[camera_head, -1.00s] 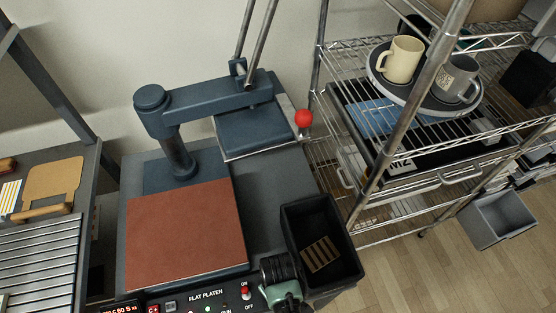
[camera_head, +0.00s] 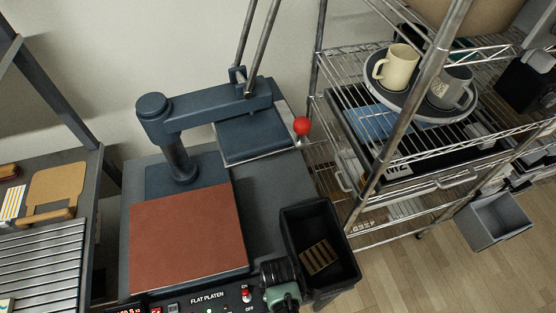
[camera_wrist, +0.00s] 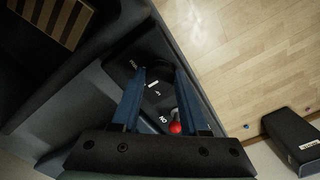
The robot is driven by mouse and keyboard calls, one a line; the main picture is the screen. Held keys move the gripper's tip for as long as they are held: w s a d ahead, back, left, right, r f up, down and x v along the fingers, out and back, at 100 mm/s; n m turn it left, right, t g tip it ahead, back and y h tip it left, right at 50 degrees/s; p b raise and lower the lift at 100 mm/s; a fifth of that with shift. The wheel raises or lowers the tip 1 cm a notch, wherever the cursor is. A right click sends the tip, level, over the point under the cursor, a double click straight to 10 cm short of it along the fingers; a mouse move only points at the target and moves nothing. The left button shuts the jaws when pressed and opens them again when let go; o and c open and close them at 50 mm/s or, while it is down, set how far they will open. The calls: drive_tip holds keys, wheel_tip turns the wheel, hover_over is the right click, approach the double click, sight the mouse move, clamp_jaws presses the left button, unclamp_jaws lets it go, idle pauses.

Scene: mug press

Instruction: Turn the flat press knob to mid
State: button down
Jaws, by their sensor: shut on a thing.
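The flat press is in the head view, with a red-brown platen (camera_head: 188,240) and a blue upper arm swung back. Its control panel (camera_head: 207,299), marked FLAT PLATEN, runs along the front edge. My gripper (camera_head: 280,285) is at the panel's right end and covers the knob there. In the wrist view, the two blue fingers of my gripper (camera_wrist: 158,88) reach down to the black panel, one on each side of the dark knob (camera_wrist: 157,92), and are shut on it. Small white marks show around it. The knob's pointer direction is too dark to tell.
A red-tipped toggle switch (camera_wrist: 175,127) marked ON is close to the right finger; it also shows in the head view (camera_head: 246,294). A black bin (camera_head: 320,255) with a slatted piece stands right of the press. A wire shelf with mugs (camera_head: 398,68) is further right.

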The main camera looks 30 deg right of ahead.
drive_tip(key=shift+c, duration=2.1)
unclamp_jaws()
wheel_tip(320, 180, up, 13)
drive_tip(key=p, duration=0.1)
drive_tip(key=shift+w, duration=0.1)
